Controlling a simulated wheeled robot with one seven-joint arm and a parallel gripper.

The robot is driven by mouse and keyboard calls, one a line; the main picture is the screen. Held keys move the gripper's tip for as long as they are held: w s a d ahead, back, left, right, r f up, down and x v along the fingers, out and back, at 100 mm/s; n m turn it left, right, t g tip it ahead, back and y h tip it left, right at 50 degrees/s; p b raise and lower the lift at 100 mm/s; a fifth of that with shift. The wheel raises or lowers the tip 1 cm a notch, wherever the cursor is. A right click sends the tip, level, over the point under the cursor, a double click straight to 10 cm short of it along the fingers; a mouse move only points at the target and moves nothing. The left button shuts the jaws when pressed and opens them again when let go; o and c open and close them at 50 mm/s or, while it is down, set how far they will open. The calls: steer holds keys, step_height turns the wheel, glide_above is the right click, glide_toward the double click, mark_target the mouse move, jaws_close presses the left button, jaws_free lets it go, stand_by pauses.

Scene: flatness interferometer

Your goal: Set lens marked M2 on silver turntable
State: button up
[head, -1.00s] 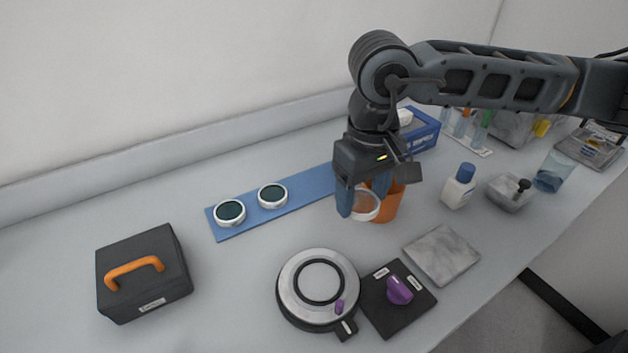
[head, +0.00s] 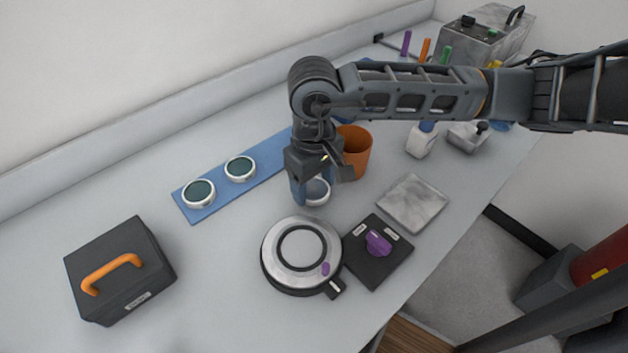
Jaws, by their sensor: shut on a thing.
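My gripper (head: 312,188) is shut on a round lens (head: 317,192) with a white rim, held above the table just behind the turntable. The marking on this lens cannot be read. The silver turntable (head: 275,250) has a dark ring on top, a small purple knob and a black tab at its front right. Its top is bare. Two more white-rimmed lenses with dark green glass, one at the left (head: 198,193) and one at the right (head: 240,168), lie on a blue strip (head: 268,158). My gripper is apart from the turntable.
A black control box (head: 372,262) with a purple knob stands right of the turntable. A grey slab (head: 412,203), an orange cup (head: 355,150) and a white bottle (head: 421,140) are farther right. A black case (head: 118,272) with an orange handle stands at left. Table between case and turntable is clear.

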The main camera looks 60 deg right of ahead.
steer(key=shift+f, duration=0.35)
steer(key=shift+f+b, duration=0.15)
steer(key=shift+b, duration=0.15)
steer(key=o, duration=1.1)
steer(key=shift+c, duration=0.2)
